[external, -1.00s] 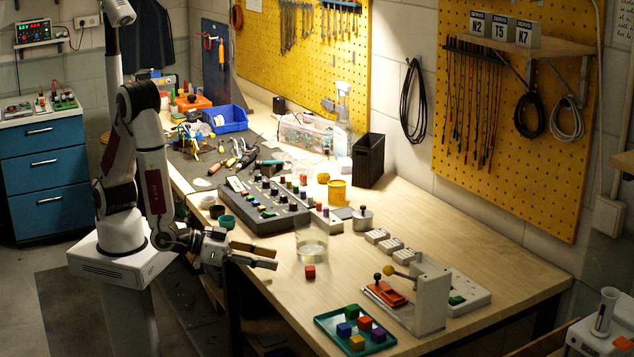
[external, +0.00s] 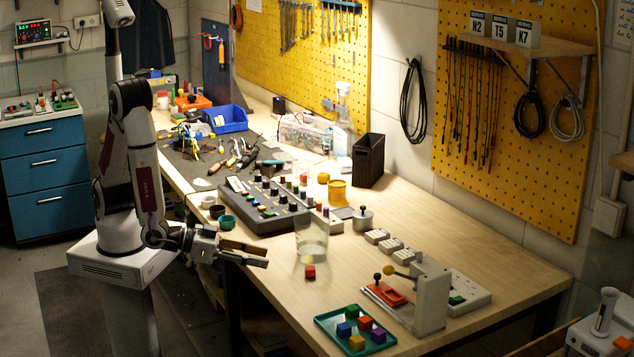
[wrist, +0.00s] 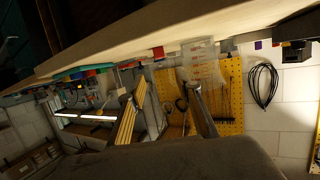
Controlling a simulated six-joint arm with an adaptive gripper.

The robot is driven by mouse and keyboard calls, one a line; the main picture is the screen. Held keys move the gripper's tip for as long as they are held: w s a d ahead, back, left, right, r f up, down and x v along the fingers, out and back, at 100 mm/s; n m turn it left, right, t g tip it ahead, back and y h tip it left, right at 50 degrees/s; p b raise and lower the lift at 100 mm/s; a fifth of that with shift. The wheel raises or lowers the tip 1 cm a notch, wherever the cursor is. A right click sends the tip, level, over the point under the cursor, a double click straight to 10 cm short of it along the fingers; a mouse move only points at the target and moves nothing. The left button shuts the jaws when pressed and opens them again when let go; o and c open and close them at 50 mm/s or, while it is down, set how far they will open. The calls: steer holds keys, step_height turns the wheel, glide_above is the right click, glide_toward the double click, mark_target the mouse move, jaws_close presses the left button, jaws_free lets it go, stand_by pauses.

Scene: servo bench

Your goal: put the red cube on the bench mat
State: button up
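A small red cube (external: 310,271) sits on the bare wood near the bench's front edge, just in front of a clear glass beaker (external: 312,248). In the wrist view, which is rolled over, the red cube (wrist: 158,52) shows beside the beaker (wrist: 203,62). My gripper (external: 267,257) is left of the cube, apart from it, near the front edge of the bench. Its two fingers are spread with nothing between them; the wrist view also shows the gripper fingers (wrist: 164,108) apart. The dark bench mat (external: 196,172) lies at the far left of the bench, partly covered by tools.
A button panel (external: 262,208) and a yellow cup (external: 337,192) stand behind the beaker. A grey stand (external: 432,300) is at right. Pliers and screwdrivers clutter the mat.

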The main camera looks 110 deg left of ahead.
steer(key=shift+w+d+r, duration=0.1)
steer(key=shift+w, duration=0.05)
steer(key=s+d+r+m+g+h, duration=0.35)
steer(key=s+r+h, duration=0.35)
steer(key=r, duration=0.4)
steer(key=s+a+r+g, duration=0.1)
steer(key=s+a+g, duration=0.1)
steer(key=s+a, duration=0.3)
steer(key=s+a+r+m+g+y, duration=0.1)
steer(key=s+a, duration=0.5)
steer(key=s, duration=0.8)
steer(key=shift+a+r+g, duration=0.3)
steer(key=shift+r+g, duration=0.25)
steer(key=shift+g, duration=0.1)
steer(key=shift+o, duration=0.6)
steer(key=shift+w, duration=0.15)
